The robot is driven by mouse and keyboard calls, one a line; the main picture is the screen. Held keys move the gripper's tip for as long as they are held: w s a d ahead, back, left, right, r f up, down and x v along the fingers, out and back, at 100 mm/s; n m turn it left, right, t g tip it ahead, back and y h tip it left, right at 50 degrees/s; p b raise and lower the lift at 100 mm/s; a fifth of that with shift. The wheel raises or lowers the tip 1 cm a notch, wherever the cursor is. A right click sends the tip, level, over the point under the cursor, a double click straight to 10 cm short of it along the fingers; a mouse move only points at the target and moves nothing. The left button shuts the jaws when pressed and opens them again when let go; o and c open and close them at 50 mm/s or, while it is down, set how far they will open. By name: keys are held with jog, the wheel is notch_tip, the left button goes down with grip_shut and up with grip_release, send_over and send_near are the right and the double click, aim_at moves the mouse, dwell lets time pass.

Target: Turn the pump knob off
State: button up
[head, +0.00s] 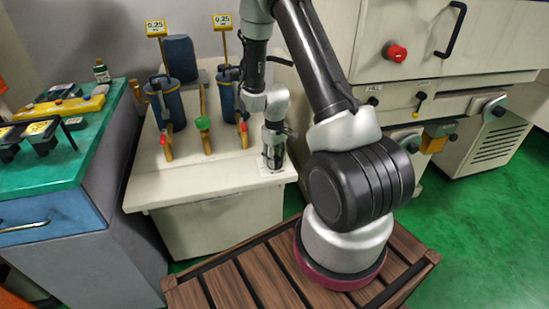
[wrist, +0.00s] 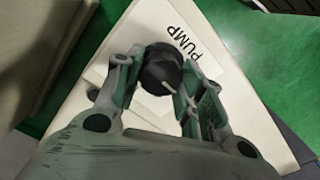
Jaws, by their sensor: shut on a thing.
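The pump knob (wrist: 160,66) is black and round with a short white pointer mark. In the wrist view the mark points toward the lower right. My gripper (wrist: 158,75) is shut on the knob, with one finger on each side of it. A white label (wrist: 189,42) reading PUMP lies beside the knob on the pale cabinet top. In the head view my gripper (head: 272,158) points down at the front right corner of the pale cabinet (head: 225,183). The knob is hidden there by my gripper.
Two blue canisters (head: 171,108) with yellow 0.25 signs are behind. A green-topped bench (head: 75,165) is at left. A machine with a red button (head: 396,53) is at right.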

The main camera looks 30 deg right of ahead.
jog(key=o, duration=1)
notch_tip(320, 180, up, 12)
dwell(0.4)
